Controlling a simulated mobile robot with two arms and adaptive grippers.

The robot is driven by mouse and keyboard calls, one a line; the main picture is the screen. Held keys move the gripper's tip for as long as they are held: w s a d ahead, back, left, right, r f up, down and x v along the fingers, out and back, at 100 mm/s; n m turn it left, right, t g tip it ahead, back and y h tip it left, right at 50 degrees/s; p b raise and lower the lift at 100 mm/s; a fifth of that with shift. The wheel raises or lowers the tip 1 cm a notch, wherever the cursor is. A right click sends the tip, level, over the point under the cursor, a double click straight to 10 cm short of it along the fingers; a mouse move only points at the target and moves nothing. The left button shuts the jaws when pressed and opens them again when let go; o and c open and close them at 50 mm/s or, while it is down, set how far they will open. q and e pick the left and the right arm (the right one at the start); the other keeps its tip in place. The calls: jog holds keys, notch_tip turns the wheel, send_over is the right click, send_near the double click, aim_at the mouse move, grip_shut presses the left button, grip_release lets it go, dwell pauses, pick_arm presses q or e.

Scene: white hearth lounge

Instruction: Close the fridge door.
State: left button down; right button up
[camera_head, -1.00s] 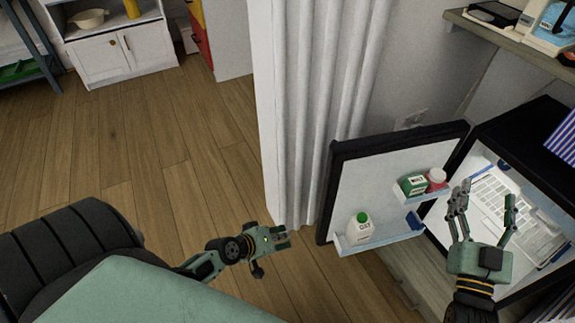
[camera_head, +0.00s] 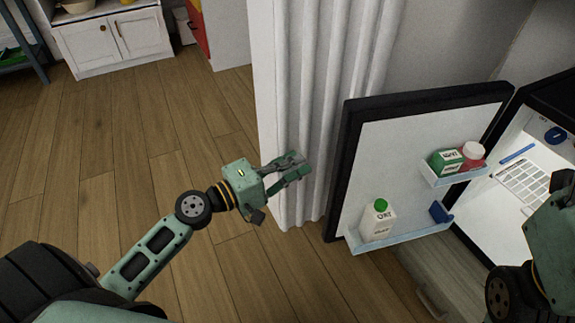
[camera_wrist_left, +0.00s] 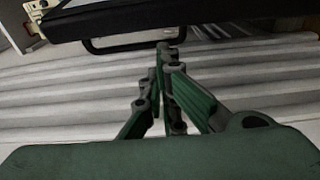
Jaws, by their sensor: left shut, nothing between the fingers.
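The fridge door (camera_head: 385,155) stands wide open, with a white inner face and a black rim. Its shelves hold a white carton with a green cap (camera_head: 377,220), a green carton (camera_head: 446,162) and a red jar (camera_head: 472,155). The lit fridge interior (camera_head: 535,165) shows at the right. My left gripper (camera_head: 298,167) is shut and empty, left of the door's free edge and in front of the curtain. In the left wrist view its fingertips (camera_wrist_left: 165,55) point towards the dark door edge (camera_wrist_left: 180,20) and a black handle (camera_wrist_left: 105,43). My right gripper's fingers are outside the head view.
A white curtain (camera_head: 300,90) hangs directly behind my left gripper, close to the door. A white cabinet (camera_head: 110,40) stands at the far left. The wooden floor (camera_head: 120,160) is clear between. A drawer front with a handle (camera_head: 432,303) is below the fridge.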

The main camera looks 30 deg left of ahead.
pick_arm(q)
jog(key=x, duration=0.6)
jog(key=shift+w, duration=0.15)
jog(key=shift+d+p, duration=0.1)
jog(key=shift+p, duration=0.25)
